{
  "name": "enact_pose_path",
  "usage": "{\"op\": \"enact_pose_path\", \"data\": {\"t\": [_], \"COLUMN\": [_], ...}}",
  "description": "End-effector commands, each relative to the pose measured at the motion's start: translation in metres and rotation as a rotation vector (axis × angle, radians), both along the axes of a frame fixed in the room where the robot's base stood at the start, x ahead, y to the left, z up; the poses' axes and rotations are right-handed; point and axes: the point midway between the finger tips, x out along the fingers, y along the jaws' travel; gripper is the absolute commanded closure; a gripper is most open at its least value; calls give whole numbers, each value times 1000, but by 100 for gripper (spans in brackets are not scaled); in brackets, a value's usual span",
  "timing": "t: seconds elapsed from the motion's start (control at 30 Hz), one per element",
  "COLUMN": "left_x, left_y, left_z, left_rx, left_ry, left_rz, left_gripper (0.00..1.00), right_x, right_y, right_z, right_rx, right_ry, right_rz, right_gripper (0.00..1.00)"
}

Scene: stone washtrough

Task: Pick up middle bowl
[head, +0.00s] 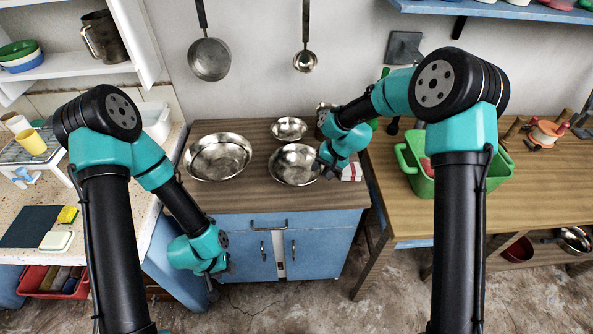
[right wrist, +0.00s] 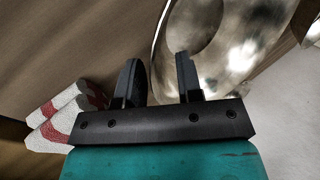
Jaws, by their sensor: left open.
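Three metal bowls stand on the brown counter. The medium-sized bowl (head: 291,172) is in the middle of the counter, between the large bowl (head: 218,158) on the left and my right gripper. The small bowl (head: 289,127) stands behind it. My right gripper (head: 322,170) is at the right rim of the medium bowl. In the right wrist view its fingers (right wrist: 158,78) are apart, with the rim of the medium bowl (right wrist: 215,50) showing between them; I cannot tell how deep they reach. My left gripper (head: 221,278) is open and empty, low in front of the blue cabinet.
A red-and-white cloth (head: 351,171) lies right of the medium bowl and also shows in the right wrist view (right wrist: 62,120). A dark container (head: 323,112) stands behind my right arm. A green tub (head: 418,178) is on the right table. The counter's front strip (head: 265,198) is clear.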

Motion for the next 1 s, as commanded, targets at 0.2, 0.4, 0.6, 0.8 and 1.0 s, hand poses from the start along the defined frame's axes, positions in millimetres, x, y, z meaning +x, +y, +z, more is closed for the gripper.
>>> {"op": "enact_pose_path", "data": {"t": [0.2,0.4,0.6,0.8,1.0], "left_x": [0,0,0,0,0], "left_y": [0,0,0,0,0], "left_z": [0,0,0,0,0], "left_rx": [0,0,0,0,0], "left_ry": [0,0,0,0,0], "left_rz": [0,0,0,0,0], "left_gripper": [57,57,57,57,57], "right_x": [2,2,2,2,2], "right_y": [12,12,12,12,12], "right_z": [-21,-22,-22,-22,-22], "right_rx": [0,0,0,0,0], "right_ry": [0,0,0,0,0], "right_rz": [0,0,0,0,0], "right_gripper": [67,67,67,76,95]}}
